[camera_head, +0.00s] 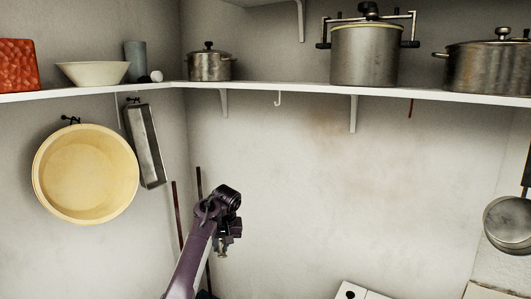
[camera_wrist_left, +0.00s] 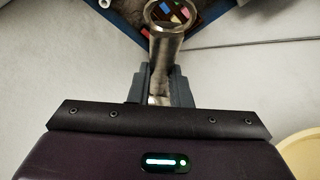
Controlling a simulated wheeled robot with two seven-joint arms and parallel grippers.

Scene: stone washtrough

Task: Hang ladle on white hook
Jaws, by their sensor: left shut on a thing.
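My left gripper (camera_head: 226,243) is in front of the back wall, below and left of the white hook (camera_head: 279,98), well apart from it. The hook hangs under the shelf's front edge and is empty. In the left wrist view, my left gripper (camera_wrist_left: 158,76) is shut on a shiny metal piece, which I take to be the ladle (camera_wrist_left: 165,48). Its far end is round, with a dark opening or reflective surface showing coloured patches. In the head view the ladle is too small or hidden to make out clearly. My right gripper is out of view.
The white shelf (camera_head: 300,88) carries several pots, with brackets (camera_head: 353,114) beneath. A yellow basin (camera_head: 85,173) and a metal grater-like tray (camera_head: 145,146) hang at left. A saucepan (camera_head: 510,222) hangs at right. The wall under the hook is clear.

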